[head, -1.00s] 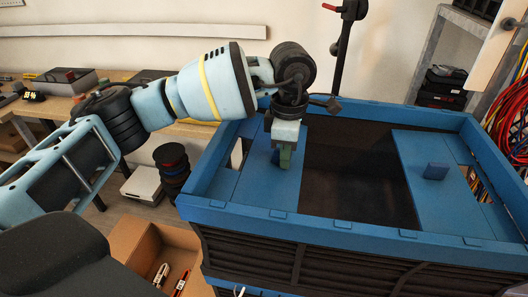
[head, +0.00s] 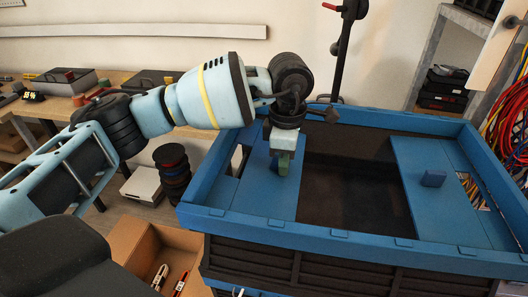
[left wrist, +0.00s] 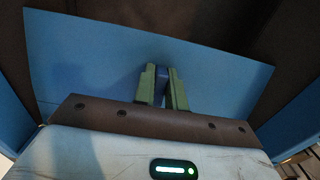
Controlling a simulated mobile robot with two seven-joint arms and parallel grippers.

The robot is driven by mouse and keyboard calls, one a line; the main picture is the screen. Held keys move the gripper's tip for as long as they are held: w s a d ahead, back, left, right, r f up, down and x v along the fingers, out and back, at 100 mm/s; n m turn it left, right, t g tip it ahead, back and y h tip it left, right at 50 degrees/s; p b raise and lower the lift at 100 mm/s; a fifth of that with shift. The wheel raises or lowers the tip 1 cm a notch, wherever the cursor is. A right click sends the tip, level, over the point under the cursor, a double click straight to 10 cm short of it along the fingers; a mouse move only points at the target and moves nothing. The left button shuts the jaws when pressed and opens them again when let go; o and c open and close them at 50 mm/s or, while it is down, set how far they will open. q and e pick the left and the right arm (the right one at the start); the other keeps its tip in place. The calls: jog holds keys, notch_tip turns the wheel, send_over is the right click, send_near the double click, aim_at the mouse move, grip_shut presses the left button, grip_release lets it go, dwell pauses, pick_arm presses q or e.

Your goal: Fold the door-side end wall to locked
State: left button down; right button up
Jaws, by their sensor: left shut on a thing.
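The blue crate (head: 330,234) has two flat blue end walls lying inward near its rim. The left end wall (head: 258,200) also fills much of the left wrist view (left wrist: 85,60). My left gripper (head: 282,166) points down onto it. In the left wrist view its green fingers (left wrist: 163,98) are closed around the small blue tab (left wrist: 162,76) on that wall. I cannot tell from the pictures which is the door-side one. My right gripper is out of view.
A dark opening lies between the two end walls. A cardboard box (head: 135,240) with cables stands on the floor left of the crate, near a stack of dark spools (head: 172,170). A black post (head: 341,55) rises behind it. Coloured cables (head: 508,130) hang at right.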

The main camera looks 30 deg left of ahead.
aim_at(274, 169)
pick_arm(q)
jog(key=shift+a+f, duration=0.15)
jog(key=shift+a, duration=0.05)
jog(key=shift+s+a+f, duration=0.1)
jog(key=shift+a+f, duration=0.1)
jog(key=shift+f, duration=0.3)
jog(key=shift+a+f, duration=0.15)
jog(key=shift+f, duration=0.3)
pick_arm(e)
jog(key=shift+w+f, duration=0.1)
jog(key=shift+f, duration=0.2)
pick_arm(q)
jog(key=shift+f, duration=0.1)
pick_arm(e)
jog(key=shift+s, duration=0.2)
pick_arm(q)
jog(key=shift+a+f+b, duration=0.15)
jog(key=shift+f+b, duration=0.1)
jog(key=shift+b, duration=0.1)
jog(key=shift+s+a+f, duration=0.1)
jog(key=shift+a+f, duration=0.1)
jog(key=shift+f, duration=0.15)
jog(key=shift+a+f, duration=0.15)
jog(key=shift+f, duration=0.05)
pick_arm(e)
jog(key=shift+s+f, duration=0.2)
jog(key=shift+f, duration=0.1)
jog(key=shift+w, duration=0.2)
